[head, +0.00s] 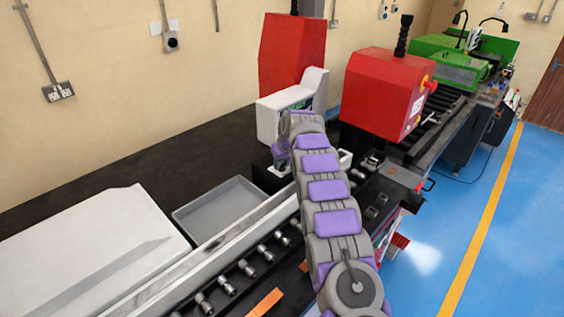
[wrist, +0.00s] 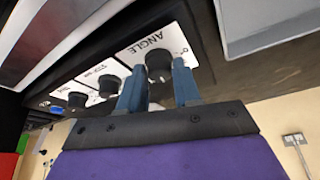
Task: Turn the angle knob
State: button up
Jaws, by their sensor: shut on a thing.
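The angle knob (wrist: 158,64) is a round black knob on a white label marked ANGLE, on a dark panel in the wrist view. My gripper (wrist: 158,72) has its two blue fingers on either side of the knob, shut on it. Part of the knob is hidden by the fingers. In the head view my gripper (head: 280,156) is at the machine's dark control box (head: 268,172), below the white housing. The knob cannot be made out there.
Two more black knobs, a middle one (wrist: 108,85) and a far one (wrist: 77,99), sit left of the angle knob. A grey tray (head: 222,208) and a white cover (head: 90,250) lie to the left. Red machine heads (head: 385,90) stand behind my arm. Blue floor is clear at right.

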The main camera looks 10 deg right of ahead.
jog(key=m+h+p, duration=0.1)
jog(key=m+p, duration=0.1)
jog(key=m, duration=0.1)
jog(key=shift+a+r, duration=0.15)
jog(key=shift+m+h+p, duration=0.55)
jog(key=shift+m+h, duration=0.15)
jog(key=shift+m, duration=1)
jog(key=o, duration=1)
jog(key=v, duration=1.7)
jog(key=shift+a, duration=0.2)
